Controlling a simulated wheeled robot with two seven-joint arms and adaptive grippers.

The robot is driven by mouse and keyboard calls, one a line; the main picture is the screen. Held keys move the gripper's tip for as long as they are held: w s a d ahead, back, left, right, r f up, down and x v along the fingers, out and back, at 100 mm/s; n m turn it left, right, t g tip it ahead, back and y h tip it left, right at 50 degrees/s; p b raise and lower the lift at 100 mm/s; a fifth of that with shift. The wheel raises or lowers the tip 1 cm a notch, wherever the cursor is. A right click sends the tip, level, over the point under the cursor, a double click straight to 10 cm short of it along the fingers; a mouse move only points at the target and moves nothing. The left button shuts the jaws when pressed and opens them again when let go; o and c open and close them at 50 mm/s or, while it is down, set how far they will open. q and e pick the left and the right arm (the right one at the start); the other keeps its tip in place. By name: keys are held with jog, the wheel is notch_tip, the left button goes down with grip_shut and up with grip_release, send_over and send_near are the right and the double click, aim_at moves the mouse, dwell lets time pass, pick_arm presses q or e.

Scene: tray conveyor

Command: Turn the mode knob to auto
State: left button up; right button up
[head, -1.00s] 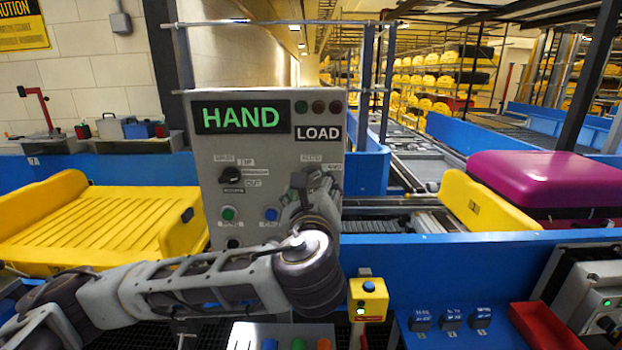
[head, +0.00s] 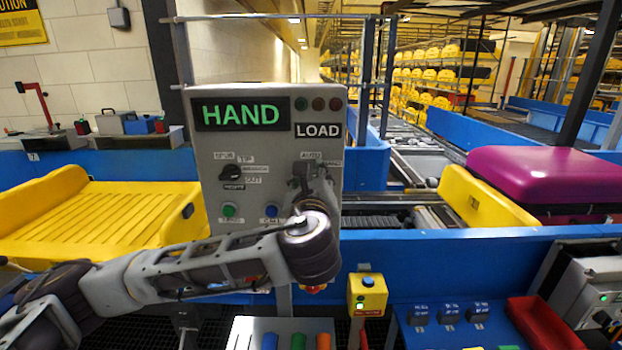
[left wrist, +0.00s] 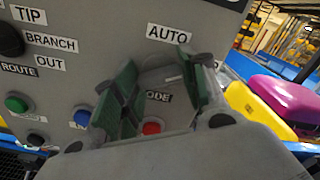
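The grey control panel (head: 210,150) stands ahead of me, its green display (head: 241,114) reading HAND. An AUTO label (left wrist: 168,34) and a partly covered MODE label (left wrist: 157,97) show in the left wrist view. My left gripper (head: 303,172) is at the upper right of the panel, just below the AUTO label. In the left wrist view its two green-padded fingers (left wrist: 157,62) are spread apart, on either side of the MODE label. I cannot make out the mode knob clearly; the gripper hides that area in the head view. My right gripper is not in view.
A black route knob (head: 231,172) sits at the panel's left, above a green button (head: 229,210) and a blue button (head: 271,211). A red button (left wrist: 151,128) lies below the MODE label. A yellow tray (head: 90,215) is left; a purple suitcase (head: 545,175) is right.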

pick_arm(q)
jog(key=c, duration=0.4)
jog(key=shift+o, duration=0.2)
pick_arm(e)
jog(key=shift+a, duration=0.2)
pick_arm(q)
jog(key=shift+f, duration=0.1)
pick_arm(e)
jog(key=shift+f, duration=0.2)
pick_arm(q)
jog(key=shift+n+b, duration=2.75)
jog(key=shift+n, duration=3.25)
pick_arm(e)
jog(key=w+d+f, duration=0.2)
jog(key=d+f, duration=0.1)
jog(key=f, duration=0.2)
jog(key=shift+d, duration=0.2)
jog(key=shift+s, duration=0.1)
